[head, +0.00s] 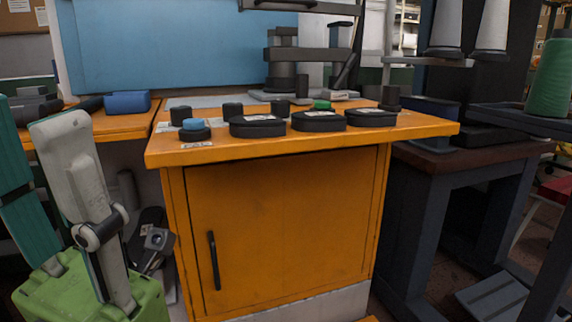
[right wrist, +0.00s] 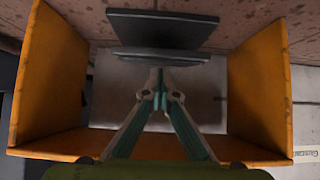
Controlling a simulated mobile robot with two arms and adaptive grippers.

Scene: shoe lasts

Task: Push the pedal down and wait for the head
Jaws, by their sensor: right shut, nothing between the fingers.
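In the right wrist view, a dark grey pedal plate (right wrist: 165,28) lies ahead, with a lighter grey plate edge (right wrist: 160,57) beside it, between orange guard walls (right wrist: 50,75). My right gripper (right wrist: 160,88) is shut and empty, its tips pointing at the plates. Touching or a small gap, I cannot tell. My right gripper is not in the head view. My left gripper (head: 60,165) stands upright at the left of the head view, partly cut off; its opening is unclear.
A blue box (head: 127,102) sits at left.

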